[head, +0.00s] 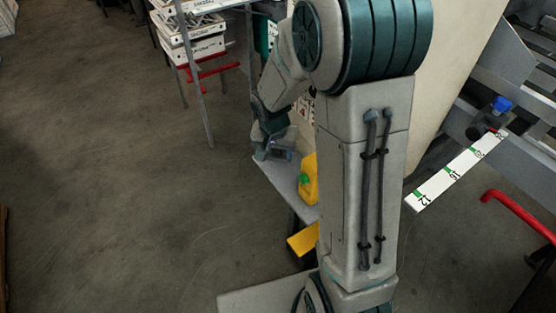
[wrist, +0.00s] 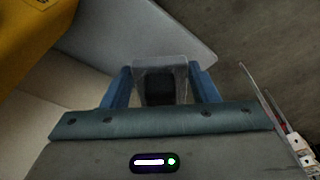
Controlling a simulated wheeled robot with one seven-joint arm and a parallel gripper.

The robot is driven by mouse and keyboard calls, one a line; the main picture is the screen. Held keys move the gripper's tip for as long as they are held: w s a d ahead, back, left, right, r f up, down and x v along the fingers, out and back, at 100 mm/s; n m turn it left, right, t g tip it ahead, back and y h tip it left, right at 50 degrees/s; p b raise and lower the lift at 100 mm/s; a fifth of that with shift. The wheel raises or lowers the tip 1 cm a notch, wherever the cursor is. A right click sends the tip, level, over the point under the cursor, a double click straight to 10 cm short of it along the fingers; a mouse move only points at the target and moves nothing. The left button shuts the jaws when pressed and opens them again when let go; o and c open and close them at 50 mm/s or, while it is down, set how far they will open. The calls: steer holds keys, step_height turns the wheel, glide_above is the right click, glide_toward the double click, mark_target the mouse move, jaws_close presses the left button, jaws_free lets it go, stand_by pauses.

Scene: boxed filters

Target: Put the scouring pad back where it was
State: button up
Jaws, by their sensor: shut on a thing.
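My gripper (head: 276,153) is at the left end of the grey shelf surface, partly hidden by my arm in the head view. In the wrist view my gripper (wrist: 163,76) has its two blue fingers on either side of a small grey, dark-centred block, which I take to be the scouring pad (wrist: 160,66). The fingers are shut on it. Its far side is hidden, and I cannot make it out clearly in the head view. The grey surface (wrist: 125,32) lies beyond the fingertips; I cannot tell whether the pad touches it.
A yellow container with a green cap (head: 309,182) stands on the grey surface (head: 283,178) near my gripper; yellow also fills a wrist view corner (wrist: 32,38). A rack with white boxes (head: 192,48) stands behind. Floor at left is clear.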

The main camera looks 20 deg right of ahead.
mark_target(277, 156)
steer(key=shift+d+f, duration=0.2)
steer(key=shift+f, duration=1.8)
steer(key=shift+f, duration=0.1)
steer(key=o, duration=1.3)
step_height(277, 156, up, 12)
steer(key=s+a+p, duration=0.1)
steer(key=s, duration=0.1)
steer(key=s+r+n, duration=0.3)
steer(key=s, duration=0.5)
steer(key=s+r+n+y, duration=0.1)
steer(key=s+r, duration=0.3)
steer(key=s, duration=0.4)
steer(key=shift+n, duration=0.9)
steer(key=shift+d, duration=0.1)
